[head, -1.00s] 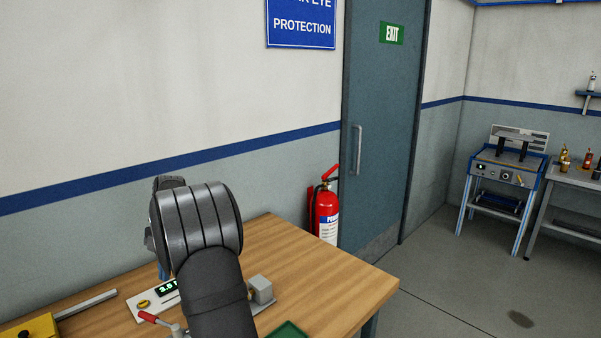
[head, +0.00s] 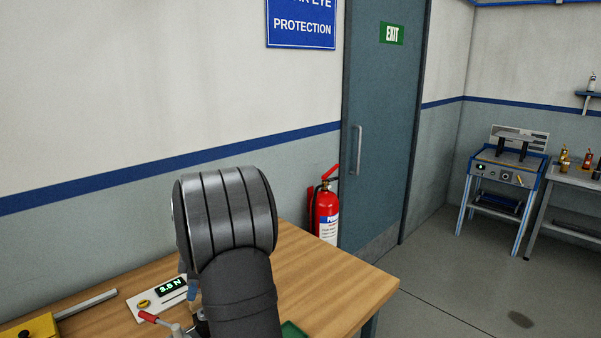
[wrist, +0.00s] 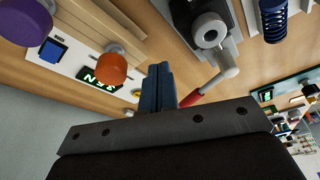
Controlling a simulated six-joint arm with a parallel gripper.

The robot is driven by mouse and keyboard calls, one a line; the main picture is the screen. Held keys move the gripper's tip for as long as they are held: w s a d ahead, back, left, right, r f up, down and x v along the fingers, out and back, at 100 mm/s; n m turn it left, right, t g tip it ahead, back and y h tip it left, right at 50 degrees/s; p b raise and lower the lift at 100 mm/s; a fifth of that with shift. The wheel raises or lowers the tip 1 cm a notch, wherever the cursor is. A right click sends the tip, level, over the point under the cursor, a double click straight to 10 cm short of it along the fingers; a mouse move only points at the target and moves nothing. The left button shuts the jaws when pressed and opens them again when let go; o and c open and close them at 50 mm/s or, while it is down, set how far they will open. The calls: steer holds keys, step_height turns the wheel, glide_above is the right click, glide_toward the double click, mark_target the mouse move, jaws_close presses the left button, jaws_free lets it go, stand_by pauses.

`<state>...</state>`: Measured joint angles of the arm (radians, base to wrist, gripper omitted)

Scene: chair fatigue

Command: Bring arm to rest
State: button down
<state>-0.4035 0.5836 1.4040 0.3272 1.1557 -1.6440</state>
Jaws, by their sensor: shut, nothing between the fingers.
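My arm (head: 228,215) rises in the middle of the head view, over the wooden workbench (head: 325,275). Its dark rounded joint hides most of my gripper there. In the wrist view, the blue fingers of my gripper (wrist: 158,90) are together with nothing between them. They point towards the bench fixtures, beside a red-handled lever (wrist: 205,85). I cannot tell the exact gap between the fingers and the lever.
A white panel with a green readout (head: 171,287) lies left of my arm. A yellow box (head: 30,328) sits front left. The wrist view shows an orange knob (wrist: 100,68), a purple knob (wrist: 25,22) and a blue spring (wrist: 274,20).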

steer(key=d+v, duration=0.2)
steer(key=v, duration=0.9)
steer(key=shift+w+f, duration=0.2)
steer(key=shift+w, duration=0.25)
steer(key=c, duration=2.1)
jaws_free()
steer(key=o, duration=0.7)
steer(key=shift+d, duration=0.1)
steer(key=o, duration=0.4)
steer(key=shift+d+r, duration=0.15)
steer(key=shift+d, duration=0.05)
steer(key=shift+c, duration=0.2)
steer(key=o, duration=1)
steer(key=d+r+n+h, duration=0.1)
steer(key=d+n, duration=0.1)
steer(key=d+r+n+t+h, duration=0.1)
steer(key=d+r+n+h, duration=0.1)
steer(key=shift+d+r+n, duration=0.2)
steer(key=shift+r+n, duration=0.05)
steer(key=shift+n, duration=0.15)
steer(key=shift+o, duration=0.2)
step_height(320, 180, down, 10)
steer(key=shift+d+r, duration=0.1)
